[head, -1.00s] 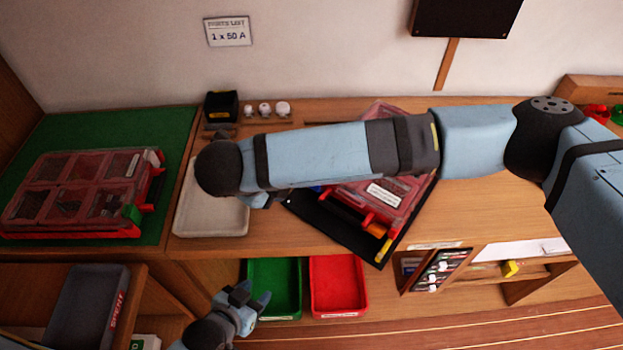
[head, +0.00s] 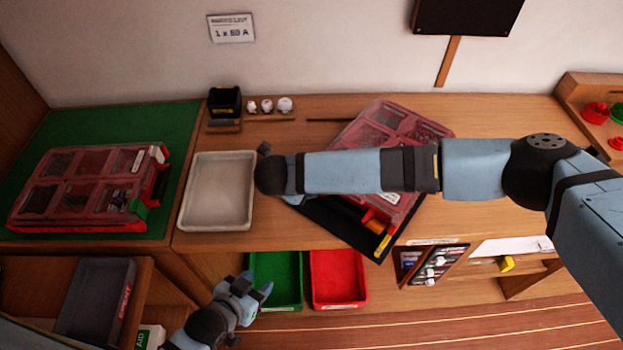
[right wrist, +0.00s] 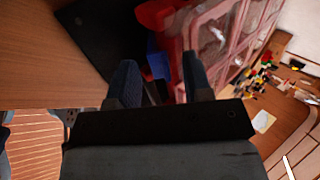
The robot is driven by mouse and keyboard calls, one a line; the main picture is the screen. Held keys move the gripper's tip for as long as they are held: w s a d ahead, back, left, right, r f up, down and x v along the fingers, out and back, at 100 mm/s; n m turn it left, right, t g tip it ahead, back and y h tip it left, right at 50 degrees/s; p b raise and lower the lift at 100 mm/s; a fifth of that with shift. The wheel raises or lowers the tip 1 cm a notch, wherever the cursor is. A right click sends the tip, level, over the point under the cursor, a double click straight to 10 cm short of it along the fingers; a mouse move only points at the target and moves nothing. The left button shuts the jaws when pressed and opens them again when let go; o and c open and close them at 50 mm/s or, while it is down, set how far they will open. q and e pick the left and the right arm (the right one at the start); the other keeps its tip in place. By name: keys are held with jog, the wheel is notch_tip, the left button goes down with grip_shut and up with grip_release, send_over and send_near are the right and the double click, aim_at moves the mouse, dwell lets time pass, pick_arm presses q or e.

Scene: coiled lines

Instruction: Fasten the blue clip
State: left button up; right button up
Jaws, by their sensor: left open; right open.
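The blue clip (right wrist: 157,62) shows in the right wrist view, on the front side of a red case with a clear lid (right wrist: 205,30). It lies just past and between the fingers of my right gripper (right wrist: 160,82), which is open; I cannot tell whether they touch it. In the head view the case (head: 400,135) lies askew on a black mat (head: 335,228), and my right arm hides the clip. My left gripper (head: 256,290) is open and empty, low in front of the shelf, near the green tray.
A white tray (head: 218,190) sits left of my right wrist. A second red case (head: 90,190) rests on a green mat (head: 60,132). Green (head: 277,277) and red (head: 338,277) trays stand below the bench edge. A grey bin (head: 95,298) is at lower left.

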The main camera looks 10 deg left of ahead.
jog(key=shift+c, duration=0.3)
grip_shut()
jog(key=g+b, duration=0.1)
jog(key=b, duration=0.1)
jog(key=w+g+y+b, duration=0.1)
jog(key=g+b, duration=0.1)
jog(key=shift+w+d+b, duration=0.3)
jog(key=shift+d, duration=0.1)
jog(key=shift+w+r+g+y, duration=0.15)
jog(key=shift+r+g+y, duration=0.2)
jog(key=shift+g+y, duration=0.05)
jog(key=shift+o, duration=0.3)
grip_release()
jog(key=shift+r, duration=0.15)
